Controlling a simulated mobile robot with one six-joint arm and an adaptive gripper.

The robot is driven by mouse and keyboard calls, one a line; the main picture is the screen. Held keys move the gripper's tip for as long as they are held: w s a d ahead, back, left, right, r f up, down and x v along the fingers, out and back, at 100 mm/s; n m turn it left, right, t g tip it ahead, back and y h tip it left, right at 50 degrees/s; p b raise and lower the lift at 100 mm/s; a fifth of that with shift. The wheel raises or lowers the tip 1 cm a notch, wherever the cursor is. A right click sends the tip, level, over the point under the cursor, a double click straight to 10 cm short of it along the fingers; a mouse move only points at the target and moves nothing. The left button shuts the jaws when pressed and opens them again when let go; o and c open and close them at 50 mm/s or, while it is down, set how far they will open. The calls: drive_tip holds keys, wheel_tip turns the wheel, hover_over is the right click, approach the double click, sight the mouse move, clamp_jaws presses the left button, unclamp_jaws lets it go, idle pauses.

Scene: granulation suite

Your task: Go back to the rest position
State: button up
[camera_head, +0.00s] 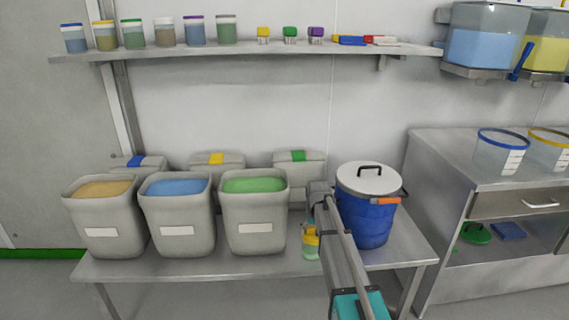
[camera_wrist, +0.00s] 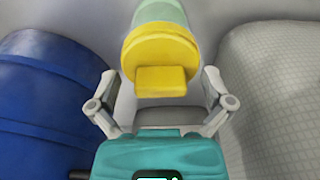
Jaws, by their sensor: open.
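A small jar with a yellow lid (camera_head: 311,240) and a greenish body stands on the steel table, between the green-powder bin and the blue drum. The jar's yellow lid (camera_wrist: 160,55) also shows large in the wrist view, with a block-shaped tab on it. My gripper (camera_wrist: 158,84) is open, with one finger on each side of the lid. Gaps show between the fingers and the lid, and nothing is gripped. In the head view my arm reaches over the table and the fingers cannot be made out clearly.
A blue drum (camera_head: 365,222) with a pale lid stands close right of my arm. Bins of tan (camera_head: 110,230), blue (camera_head: 180,228) and green powder (camera_head: 252,228) stand left on the table (camera_head: 200,268). A wall shelf (camera_head: 240,50) holds several jars. A steel cabinet (camera_head: 440,210) stands right.

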drive_tip(key=s+g, duration=0.1)
drive_tip(key=s, duration=2.6)
wheel_tip(320, 180, up, 32)
drive_tip(key=p, duration=3.2)
drive_tip(key=shift+s, duration=0.35)
